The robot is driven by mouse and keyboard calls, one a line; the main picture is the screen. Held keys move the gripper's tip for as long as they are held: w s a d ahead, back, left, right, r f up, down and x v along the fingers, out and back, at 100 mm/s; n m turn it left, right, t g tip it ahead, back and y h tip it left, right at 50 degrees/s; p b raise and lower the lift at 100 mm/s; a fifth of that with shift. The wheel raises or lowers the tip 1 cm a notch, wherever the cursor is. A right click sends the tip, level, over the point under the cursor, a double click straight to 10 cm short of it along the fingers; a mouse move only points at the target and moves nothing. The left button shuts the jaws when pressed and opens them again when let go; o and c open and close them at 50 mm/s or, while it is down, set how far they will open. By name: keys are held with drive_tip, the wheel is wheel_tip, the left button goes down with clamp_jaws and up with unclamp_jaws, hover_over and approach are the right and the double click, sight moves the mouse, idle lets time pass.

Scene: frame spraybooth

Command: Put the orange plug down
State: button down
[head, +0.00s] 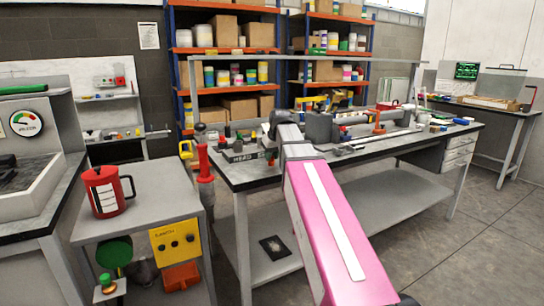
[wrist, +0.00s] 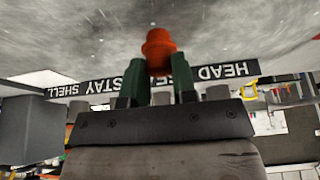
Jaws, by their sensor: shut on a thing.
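The orange plug (wrist: 158,48) shows in the wrist view between the two green fingers of my gripper (wrist: 159,75). My gripper is shut on it, and its rounded end sticks out past the fingertips. The wrist picture is upside down. The plug shows against the grey bench top (wrist: 80,30); I cannot tell whether it touches it. In the head view my pink arm reaches to the left part of the workbench (head: 400,140), and the arm hides the plug there.
A black label strip (wrist: 225,71) reading HEAD, STAY, SHELL lies close by the gripper. Several tools and parts crowd the bench's back and right. A red mug (head: 105,192) stands on a grey cart at left. Shelves (head: 222,50) stand behind.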

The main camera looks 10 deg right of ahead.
drive_tip(key=c, duration=0.8)
unclamp_jaws()
drive_tip(key=shift+f, duration=0.2)
drive_tip(key=v, duration=1.2)
drive_tip(key=shift+w+r, duration=0.1)
drive_tip(key=shift+r, duration=0.05)
